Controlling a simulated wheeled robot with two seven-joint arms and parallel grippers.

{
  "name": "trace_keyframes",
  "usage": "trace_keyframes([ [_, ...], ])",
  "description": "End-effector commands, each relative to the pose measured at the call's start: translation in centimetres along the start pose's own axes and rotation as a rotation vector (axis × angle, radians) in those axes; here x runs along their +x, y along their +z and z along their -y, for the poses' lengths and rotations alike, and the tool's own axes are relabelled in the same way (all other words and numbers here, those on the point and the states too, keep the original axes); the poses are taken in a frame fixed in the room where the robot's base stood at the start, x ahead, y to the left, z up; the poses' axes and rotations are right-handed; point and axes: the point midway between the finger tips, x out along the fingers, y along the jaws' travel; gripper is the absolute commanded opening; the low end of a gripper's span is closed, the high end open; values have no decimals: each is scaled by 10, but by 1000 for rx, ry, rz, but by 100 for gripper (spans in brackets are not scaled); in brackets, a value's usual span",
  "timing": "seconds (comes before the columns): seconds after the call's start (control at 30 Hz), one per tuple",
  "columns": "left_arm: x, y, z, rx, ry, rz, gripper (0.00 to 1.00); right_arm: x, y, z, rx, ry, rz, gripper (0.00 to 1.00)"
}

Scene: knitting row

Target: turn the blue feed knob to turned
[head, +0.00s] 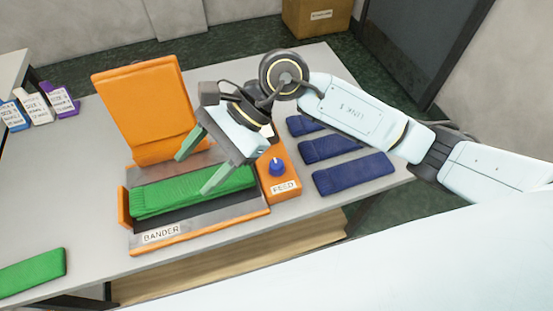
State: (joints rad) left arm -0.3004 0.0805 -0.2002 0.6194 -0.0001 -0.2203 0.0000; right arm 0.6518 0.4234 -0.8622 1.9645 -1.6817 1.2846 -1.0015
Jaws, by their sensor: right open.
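The blue feed knob (277,167) sits on the small orange box (285,183) labelled FEED, at the right end of the orange machine labelled BANDER (187,243). The knob has a pale mark on its top. My right gripper (198,171) is open, with its two green-grey fingers spread above the bander and to the left of the knob. It is apart from the knob, and nothing shows between its fingers. My left gripper is out of view.
The bander's orange lid (140,105) stands raised. Folded green knitting (165,197) lies in its bed. Dark blue folded pieces (353,174) lie right of the FEED box. Another green piece (33,273) lies at the table's left front. Labelled packs (36,108) stand at far left.

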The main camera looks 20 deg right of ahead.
Motion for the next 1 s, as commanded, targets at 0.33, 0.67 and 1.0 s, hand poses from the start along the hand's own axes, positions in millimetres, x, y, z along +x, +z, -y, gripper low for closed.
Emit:
trace_keyframes([
  [0.33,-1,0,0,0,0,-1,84,-94,-117,-6,-251,336,-780,56],
  [0.67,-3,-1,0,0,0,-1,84,-95,-146,-13,-252,386,-863,56],
  [1.0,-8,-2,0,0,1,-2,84,-53,-201,-29,-250,383,-861,56],
])
